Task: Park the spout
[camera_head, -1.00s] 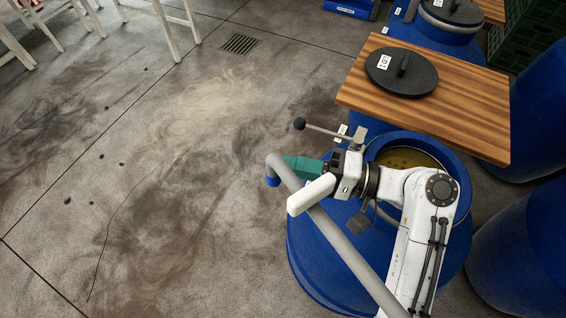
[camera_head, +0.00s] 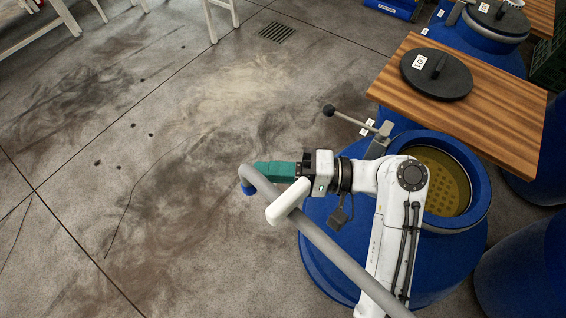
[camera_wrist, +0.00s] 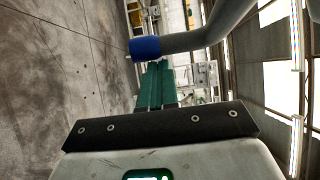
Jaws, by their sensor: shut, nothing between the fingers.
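The spout is a grey bent pipe (camera_head: 335,252) with a blue end (camera_head: 248,189). It crosses in front of the blue barrel (camera_head: 325,215), and its bent end hangs out over the floor left of it. My gripper (camera_head: 258,169), with teal fingers, is shut and empty, its tips at the spout's bend. In the wrist view the shut fingers (camera_wrist: 158,65) point toward the spout (camera_wrist: 190,40), whose blue end (camera_wrist: 145,47) lies just past the tips. I cannot tell whether they touch. The barrel's round opening (camera_head: 440,180) shows yellowish liquid or a perforated plate inside.
A lever with a black ball knob (camera_head: 329,110) stands out from the barrel. A wooden board (camera_head: 500,115) with a round black lid (camera_head: 440,85) is at the upper right. More blue barrels (camera_head: 535,260) stand right.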

